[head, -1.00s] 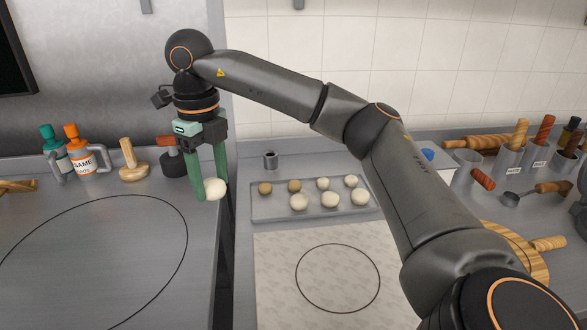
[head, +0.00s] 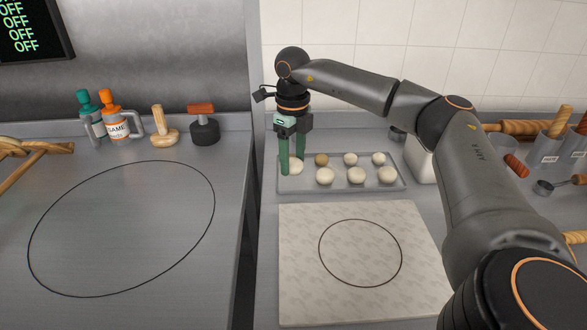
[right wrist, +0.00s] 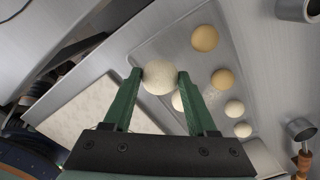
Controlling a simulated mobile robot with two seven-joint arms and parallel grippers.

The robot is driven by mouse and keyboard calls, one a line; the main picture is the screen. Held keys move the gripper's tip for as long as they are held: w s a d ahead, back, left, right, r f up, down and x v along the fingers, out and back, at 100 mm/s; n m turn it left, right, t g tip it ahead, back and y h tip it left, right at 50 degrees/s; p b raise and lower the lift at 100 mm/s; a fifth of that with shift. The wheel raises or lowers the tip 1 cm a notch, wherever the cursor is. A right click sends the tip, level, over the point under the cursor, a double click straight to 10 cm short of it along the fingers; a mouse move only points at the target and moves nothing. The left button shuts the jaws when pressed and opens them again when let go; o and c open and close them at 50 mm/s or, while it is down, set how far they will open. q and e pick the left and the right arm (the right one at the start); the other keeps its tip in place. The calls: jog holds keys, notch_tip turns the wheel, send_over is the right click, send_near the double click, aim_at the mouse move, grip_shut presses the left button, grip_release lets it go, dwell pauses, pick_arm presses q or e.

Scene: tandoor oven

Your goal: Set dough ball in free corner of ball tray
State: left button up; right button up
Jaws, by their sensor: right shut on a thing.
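My right gripper (head: 292,166) is shut on a pale dough ball (head: 297,167) over the left end of the grey ball tray (head: 306,186). In the right wrist view the held ball (right wrist: 160,77) sits between the green fingertips, over the tray's near corner; its exact height above the tray is unclear. The tray holds a back row with a tan ball (head: 321,160) and paler ones, and a front row of three pale balls (head: 356,174). A second tan ball (right wrist: 205,38) shows in the wrist view; the gripper hides it in the head view. My left gripper is out of view.
A pale marbled board (head: 360,285) with a drawn circle lies in front of the tray. The left counter (head: 120,230) holds bottles (head: 115,117) and stamps (head: 205,125) at its back. A rolling pin and utensil pots (head: 550,145) stand at the right.

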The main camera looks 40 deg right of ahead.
aim_at(293, 160)
jog(key=shift+d+f, duration=0.1)
jog(key=shift+f, duration=1.55)
jog(key=shift+f, duration=0.1)
jog(key=o, duration=1.1)
notch_tip(293, 160, up, 12)
jog(key=shift+r+p, duration=0.15)
jog(key=shift+p, duration=0.25)
